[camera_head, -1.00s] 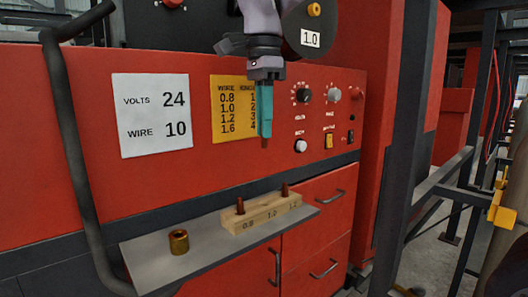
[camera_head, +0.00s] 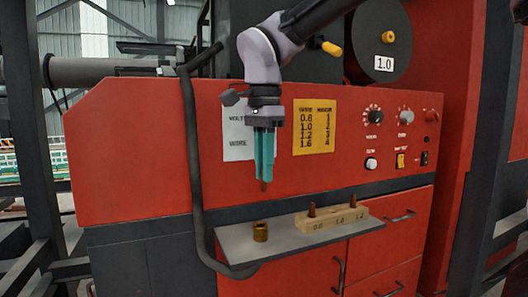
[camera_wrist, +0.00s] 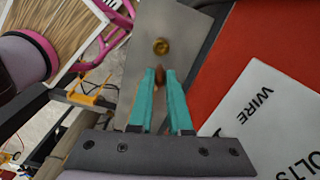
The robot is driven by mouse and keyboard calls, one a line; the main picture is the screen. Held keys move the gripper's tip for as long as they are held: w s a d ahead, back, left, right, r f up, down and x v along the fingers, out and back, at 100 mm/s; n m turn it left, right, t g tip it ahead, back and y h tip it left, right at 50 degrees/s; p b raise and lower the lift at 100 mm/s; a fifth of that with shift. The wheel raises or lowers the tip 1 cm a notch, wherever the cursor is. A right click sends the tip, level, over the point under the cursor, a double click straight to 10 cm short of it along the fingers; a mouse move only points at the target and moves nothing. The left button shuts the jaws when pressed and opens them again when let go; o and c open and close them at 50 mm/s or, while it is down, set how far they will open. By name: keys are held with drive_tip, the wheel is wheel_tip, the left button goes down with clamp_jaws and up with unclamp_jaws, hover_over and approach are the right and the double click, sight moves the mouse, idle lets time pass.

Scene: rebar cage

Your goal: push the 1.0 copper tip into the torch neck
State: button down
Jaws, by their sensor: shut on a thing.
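My gripper (camera_head: 265,183) has teal fingers, shut on a small copper tip (camera_head: 264,187) that points down. In the wrist view the tip (camera_wrist: 159,74) shows between the fingertips. It hangs apart from and above the shelf, near its left end. A brass, open-topped cylinder (camera_head: 260,232) stands on the shelf below; it also shows just beyond the tip in the wrist view (camera_wrist: 161,47). I cannot identify a torch neck for certain. A wooden block (camera_head: 333,221) marked 0.8, 1.0, 1.2 holds two copper tips, with the middle place empty.
The grey shelf (camera_head: 282,240) juts from a red machine (camera_head: 140,150) with knobs and a yellow wire chart (camera_head: 314,127). A dark bent bar (camera_head: 190,150) runs down left of my gripper. A spool marked 1.0 (camera_head: 380,43) hangs above.

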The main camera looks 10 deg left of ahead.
drive_tip(key=shift+s+a+f, duration=0.2)
drive_tip(key=shift+s+a, duration=0.1)
drive_tip(key=shift+a, duration=0.1)
drive_tip(key=shift+f, duration=0.1)
drive_tip(key=shift+f, duration=2.8)
drive_tip(key=shift+f, duration=1.55)
drive_tip(key=c, duration=0.8)
unclamp_jaws()
drive_tip(key=shift+o, duration=0.2)
drive_tip(key=shift+r, duration=0.1)
wheel_tip(320, 180, up, 11)
